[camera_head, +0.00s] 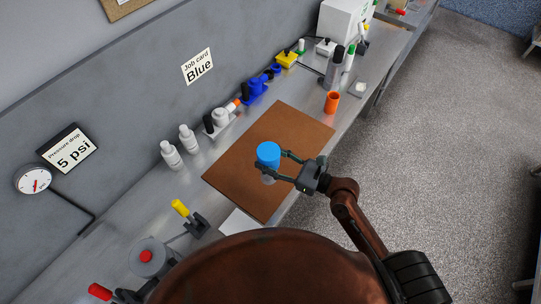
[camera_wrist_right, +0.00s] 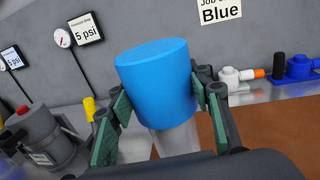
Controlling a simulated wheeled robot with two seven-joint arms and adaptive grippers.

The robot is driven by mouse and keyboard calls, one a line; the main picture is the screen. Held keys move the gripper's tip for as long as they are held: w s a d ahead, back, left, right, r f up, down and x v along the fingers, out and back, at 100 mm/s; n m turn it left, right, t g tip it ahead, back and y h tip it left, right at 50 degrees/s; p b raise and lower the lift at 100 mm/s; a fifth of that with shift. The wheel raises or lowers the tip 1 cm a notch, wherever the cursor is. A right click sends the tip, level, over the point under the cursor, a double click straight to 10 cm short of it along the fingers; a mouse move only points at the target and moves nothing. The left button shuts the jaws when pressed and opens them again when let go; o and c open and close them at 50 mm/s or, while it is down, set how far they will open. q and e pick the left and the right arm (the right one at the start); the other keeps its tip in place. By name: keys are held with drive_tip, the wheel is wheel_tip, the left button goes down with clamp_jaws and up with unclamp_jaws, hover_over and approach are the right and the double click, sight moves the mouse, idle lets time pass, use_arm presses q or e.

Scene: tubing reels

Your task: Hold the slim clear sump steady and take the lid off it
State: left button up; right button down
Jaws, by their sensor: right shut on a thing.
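The blue lid (camera_head: 268,150) sits over the slim clear sump (camera_head: 267,178), above the brown mat (camera_head: 240,180). My right gripper (camera_head: 275,160) comes in from the right and is shut on the lid, with one finger on each side. In the right wrist view the blue lid (camera_wrist_right: 156,80) fills the space between the fingers, and the clear sump (camera_wrist_right: 176,140) shows below it, upright. Its foot is hidden there; I cannot tell whether it touches the mat. My left gripper is not in view.
White bottles (camera_head: 188,138), blue fittings (camera_head: 257,88) and a yellow block (camera_head: 286,59) line the back of the bench. An orange cup (camera_head: 331,102) stands right of the mat. A yellow-handled clamp (camera_head: 188,215) and a grey cylinder (camera_head: 150,257) are at the near left. Most of the mat is clear.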

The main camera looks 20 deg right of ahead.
drive_tip(key=w+d+f+b, duration=0.3)
drive_tip(key=w+f+b, duration=0.1)
drive_tip(key=w+f, duration=0.8)
drive_tip(key=shift+w+d+f, duration=0.15)
drive_tip(key=shift+d+f, duration=0.1)
drive_tip(key=shift+d, duration=0.1)
drive_tip(key=shift+f, duration=0.1)
drive_tip(key=c, duration=1.4)
unclamp_jaws()
drive_tip(key=shift+f, duration=0.1)
drive_tip(key=o, duration=0.4)
drive_tip(key=v, duration=0.4)
drive_tip(key=b+v, duration=0.1)
drive_tip(key=v, duration=0.3)
drive_tip(key=b+v, duration=0.1)
drive_tip(key=v, duration=0.3)
drive_tip(key=shift+r, duration=0.25)
